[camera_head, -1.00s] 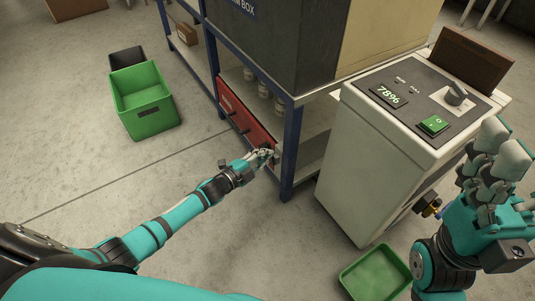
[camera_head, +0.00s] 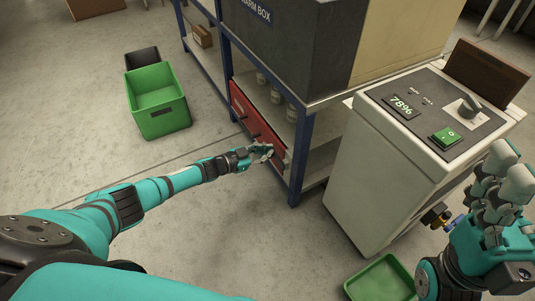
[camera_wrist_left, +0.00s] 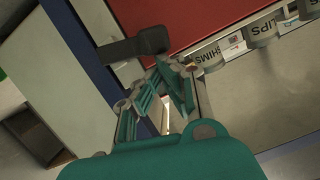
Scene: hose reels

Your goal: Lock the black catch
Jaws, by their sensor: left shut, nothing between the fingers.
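The black catch (camera_wrist_left: 135,45) shows in the left wrist view as a dark bar at the corner of the red panel (camera_wrist_left: 185,18), beside the blue post. My left gripper (camera_wrist_left: 165,80) is shut and empty just below the catch in that view; I cannot tell whether it touches it. In the head view, my left gripper (camera_head: 264,152) is at the near right end of the red panel (camera_head: 256,118), and I cannot make out the catch there. My right gripper (camera_head: 500,190) is raised at the right edge, away from the panel.
Blue shelf posts (camera_head: 300,155) stand right of the panel. Several labelled cans (camera_wrist_left: 262,28) stand behind it. A grey cabinet (camera_head: 375,185) with a green switch is to the right. Green bins stand on the floor at far left (camera_head: 162,110) and bottom right (camera_head: 383,280).

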